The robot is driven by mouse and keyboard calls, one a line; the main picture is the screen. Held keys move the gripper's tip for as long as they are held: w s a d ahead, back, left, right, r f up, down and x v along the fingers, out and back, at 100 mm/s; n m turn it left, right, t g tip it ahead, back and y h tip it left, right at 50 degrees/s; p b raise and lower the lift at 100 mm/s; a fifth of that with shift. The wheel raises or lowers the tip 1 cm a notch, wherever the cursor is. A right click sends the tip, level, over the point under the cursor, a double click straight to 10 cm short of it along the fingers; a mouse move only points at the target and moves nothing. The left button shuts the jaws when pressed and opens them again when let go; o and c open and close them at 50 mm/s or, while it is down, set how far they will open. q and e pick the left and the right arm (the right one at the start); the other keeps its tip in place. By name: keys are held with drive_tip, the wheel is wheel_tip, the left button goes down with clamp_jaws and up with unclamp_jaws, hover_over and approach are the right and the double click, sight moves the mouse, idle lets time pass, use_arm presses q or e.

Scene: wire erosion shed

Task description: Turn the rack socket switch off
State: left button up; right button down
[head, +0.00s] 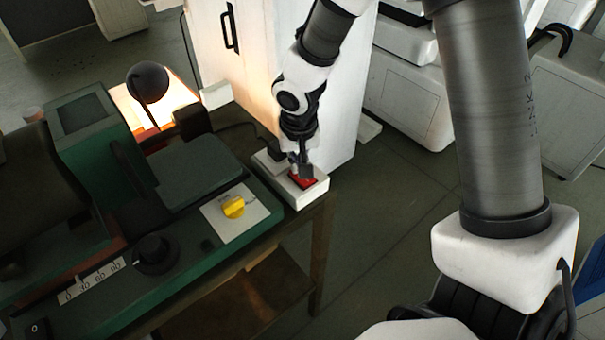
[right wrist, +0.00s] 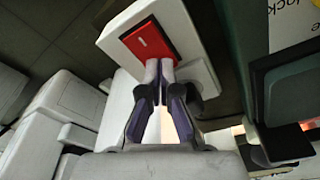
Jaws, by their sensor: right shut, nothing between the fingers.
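The rack socket is a white block (head: 311,195) at the right corner of the green bench, with a red rocker switch (head: 311,183) in its top. In the right wrist view the socket (right wrist: 185,22) shows near the top, and its red switch (right wrist: 148,41) carries a white line mark. My right gripper (head: 303,174) points down at the switch, shut and empty. In the wrist view its fingertips (right wrist: 160,69) are at the red switch's near edge; I cannot tell whether they touch it. They hide part of that edge. My left gripper is not in view.
A yellow knob (head: 233,207) on a white plate sits left of the socket. A black knob (head: 156,253) and a lit lamp (head: 147,83) are further left. A white cabinet (head: 262,60) stands behind the socket. Open floor lies to the right.

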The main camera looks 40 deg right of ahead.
drive_tip(key=shift+f, duration=0.1)
wheel_tip(320, 180, up, 7)
drive_tip(key=p, duration=0.5)
drive_tip(key=shift+p, duration=0.35)
idle(0.3)
